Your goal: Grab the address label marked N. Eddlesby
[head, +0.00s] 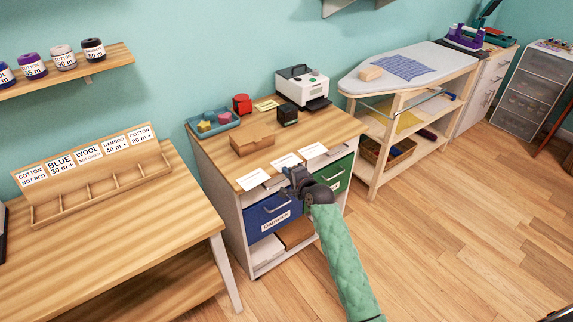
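Three white address labels lie in a row along the front of the cabinet top: a left one (252,180), a middle one (286,160) and a right one (312,151). Their print is too small to read, so I cannot tell which is marked N. Eddlesby. My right gripper (291,182), on a green-sleeved arm, is at the cabinet's front edge, just in front of the middle label and to the right of the left one. Its fingers are too small and dark to show whether they are open or shut. My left gripper is out of view.
The cabinet top (225,155) also holds a cardboard box (252,139), a teal tray (212,123), a red item (242,103), a black cube (287,116) and a white printer (303,87). Blue (273,212) and green (335,177) drawers sit below. Open floor lies right.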

